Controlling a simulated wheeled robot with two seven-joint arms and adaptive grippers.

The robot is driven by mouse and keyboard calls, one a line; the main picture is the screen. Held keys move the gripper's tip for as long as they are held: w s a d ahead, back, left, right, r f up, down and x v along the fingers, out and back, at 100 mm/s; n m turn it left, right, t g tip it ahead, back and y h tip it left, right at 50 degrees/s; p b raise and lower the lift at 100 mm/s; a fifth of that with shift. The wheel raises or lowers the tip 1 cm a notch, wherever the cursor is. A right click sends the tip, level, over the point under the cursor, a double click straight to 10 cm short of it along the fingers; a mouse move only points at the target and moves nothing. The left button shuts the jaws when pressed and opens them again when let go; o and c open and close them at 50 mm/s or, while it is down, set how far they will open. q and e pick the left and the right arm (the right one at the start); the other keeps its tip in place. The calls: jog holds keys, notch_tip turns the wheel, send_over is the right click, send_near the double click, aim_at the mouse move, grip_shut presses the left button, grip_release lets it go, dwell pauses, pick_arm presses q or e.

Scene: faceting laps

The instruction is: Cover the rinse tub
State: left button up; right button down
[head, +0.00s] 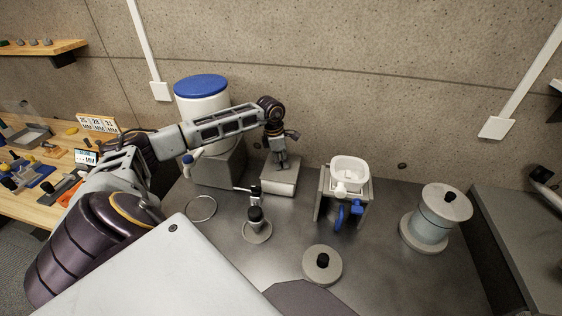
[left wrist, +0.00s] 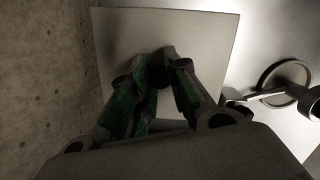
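My left gripper (head: 282,161) points down over a low box with a white front (head: 279,188) and a grey square top (head: 272,175). In the left wrist view this flat square plate (left wrist: 210,45) lies under the gripper (left wrist: 162,66). Its fingers close in around a small dark knob (left wrist: 164,53) on the plate. I cannot tell whether the plate rests fully on the box. An open white basin (head: 350,169) sits on a grey stand to the right; which of the two is the rinse tub is not marked. My right gripper is not in view.
A small post on a round base (head: 257,231) stands in front of the box, beside a thin ring (head: 201,208). A round disc with a black knob (head: 322,272) lies nearer. A capped cylinder (head: 440,216) stands right; a blue-lidded white barrel (head: 204,108) stands behind left.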

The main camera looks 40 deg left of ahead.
pick_arm(q)
jog(key=o, duration=0.5)
jog(key=shift+c, duration=0.2)
jog(key=shift+r, duration=0.15)
notch_tip(320, 180, up, 12)
jog(key=s+a, duration=0.1)
jog(key=shift+s+f, duration=0.2)
jog(key=shift+a, duration=0.1)
dwell(1.0)
